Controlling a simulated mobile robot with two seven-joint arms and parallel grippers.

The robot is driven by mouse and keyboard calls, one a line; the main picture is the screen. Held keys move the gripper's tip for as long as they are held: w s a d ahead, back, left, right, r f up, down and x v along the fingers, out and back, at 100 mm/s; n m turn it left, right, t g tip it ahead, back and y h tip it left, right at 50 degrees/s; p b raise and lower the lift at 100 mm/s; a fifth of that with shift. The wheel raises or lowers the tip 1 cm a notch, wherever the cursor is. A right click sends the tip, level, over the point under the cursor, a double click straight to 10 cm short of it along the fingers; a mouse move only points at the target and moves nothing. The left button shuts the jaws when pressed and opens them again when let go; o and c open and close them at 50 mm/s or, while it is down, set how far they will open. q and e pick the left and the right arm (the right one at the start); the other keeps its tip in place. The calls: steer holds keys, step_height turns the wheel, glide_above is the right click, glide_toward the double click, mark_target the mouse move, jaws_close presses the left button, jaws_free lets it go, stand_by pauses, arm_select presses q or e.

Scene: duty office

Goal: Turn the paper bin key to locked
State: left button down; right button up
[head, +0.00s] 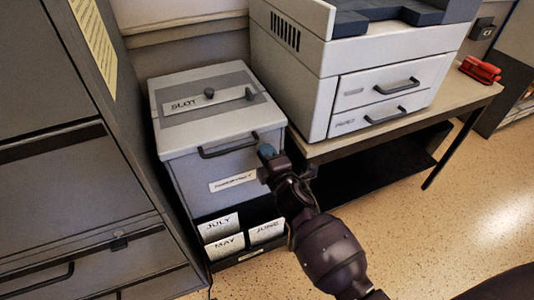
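The paper bin (180,137) is a light grey box with a lid marked SLOT, standing between the dark cabinet and the printer table. It has a dark handle (228,147) and a white label on its front. A small blue piece (267,150), perhaps the key's head, shows at the front's upper right, right at the tip of my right gripper (267,163). The gripper's fingers overlap the blue piece in the picture; I cannot tell whether they are closed on it. The lock face and the key's angle are hidden or too small to read. My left gripper is out of view.
A printer (345,75) stands on a table (410,120) just right of the bin, with a red stapler-like object (480,70) at its far end. Cards marked JULY (218,226) and MAY sit low in front of the bin. The speckled floor at right is clear.

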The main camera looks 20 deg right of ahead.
steer(key=o, duration=0.5)
steer(key=shift+c, duration=0.2)
steer(key=shift+s, duration=0.15)
steer(key=shift+s, duration=0.25)
steer(key=s+p, duration=0.1)
steer(key=s, duration=0.9)
steer(key=shift+d, duration=0.2)
